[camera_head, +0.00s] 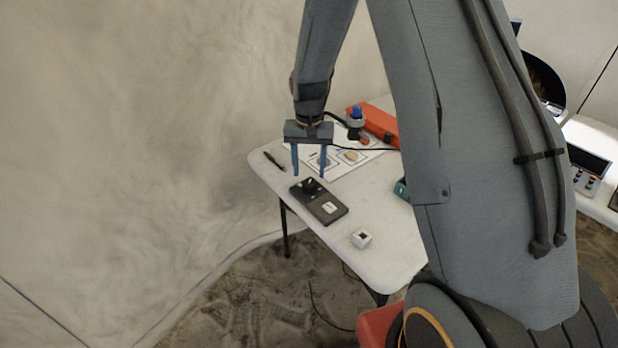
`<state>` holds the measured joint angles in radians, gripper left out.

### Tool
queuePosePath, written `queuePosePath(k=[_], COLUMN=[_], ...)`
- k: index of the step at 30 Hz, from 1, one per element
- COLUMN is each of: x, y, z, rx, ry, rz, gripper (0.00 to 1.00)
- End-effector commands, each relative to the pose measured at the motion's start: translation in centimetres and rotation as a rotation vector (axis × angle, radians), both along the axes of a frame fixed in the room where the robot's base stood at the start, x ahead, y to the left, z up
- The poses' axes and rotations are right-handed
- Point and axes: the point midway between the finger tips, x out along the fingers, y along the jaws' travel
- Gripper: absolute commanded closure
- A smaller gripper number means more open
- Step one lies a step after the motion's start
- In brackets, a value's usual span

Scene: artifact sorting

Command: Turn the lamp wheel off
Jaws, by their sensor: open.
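A dark control box (326,212) lies on the white table. It carries a round black knob (310,186), which looks like the lamp wheel, and a pale square switch or plate (329,208). My gripper (309,174) points down with its two blue fingers apart and nothing between them. In the picture its tips are just above the knob, near the box's far end. I cannot tell how much height separates them or whether they touch. The wheel's setting is too small to read.
A green item (402,188) is partly hidden by my arm. Cables run behind the gripper.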

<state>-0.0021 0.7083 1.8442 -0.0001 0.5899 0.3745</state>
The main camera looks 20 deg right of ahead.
Motion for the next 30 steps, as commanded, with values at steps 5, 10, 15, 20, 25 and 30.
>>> queuePosePath(k=[5,10,15,20,25,30], x=[-0.1,-0.1,0.0,0.0,0.0,0.0], y=[0.0,0.0,0.0,0.0,0.0,0.0], z=[-2.5,-4.1,-4.6,-4.7,-4.7,-4.6], rx=[0.0,0.0,0.0,0.0,0.0,0.0], ry=[0.002,0.001,-0.001,-0.001,-0.001,-0.001], rz=[0.001,0.001,0.001,0.001,0.001,0.001], gripper=[0.51,0.51,0.51,0.51,0.71,0.92])
